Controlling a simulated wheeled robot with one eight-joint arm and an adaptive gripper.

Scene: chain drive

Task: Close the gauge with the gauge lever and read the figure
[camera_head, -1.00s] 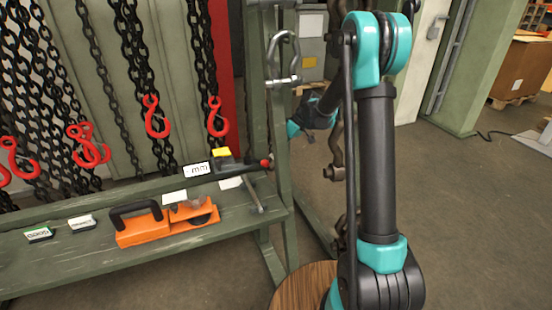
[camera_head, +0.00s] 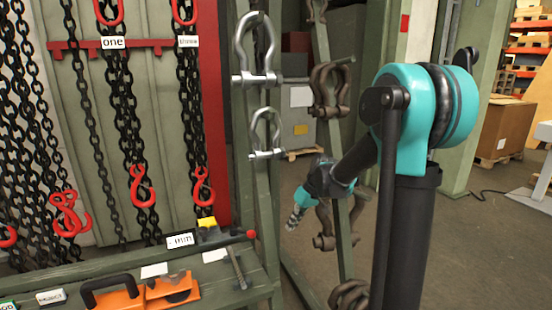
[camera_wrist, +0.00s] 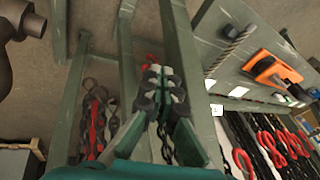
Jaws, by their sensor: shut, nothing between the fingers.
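The gauge (camera_head: 207,230) sits at the right end of the green bench in the head view, dark with a yellow top. A lever with a red ball knob (camera_head: 251,234) sticks out to its right. A small white display (camera_head: 180,240) stands beside it; its figure is too blurred to read. My gripper (camera_head: 294,218) is shut and empty, in the air to the right of the knob in the picture and apart from it. In the wrist view my gripper (camera_wrist: 160,72) has its fingertips together. I cannot make out the gauge lever clearly there.
The bench also holds an orange tool with a black handle (camera_head: 110,296) and white cards (camera_head: 154,270). Chains with red hooks (camera_head: 143,186) hang behind. Shackles hang on the green post (camera_head: 262,190) and on a slanted rail (camera_head: 330,180) near my arm.

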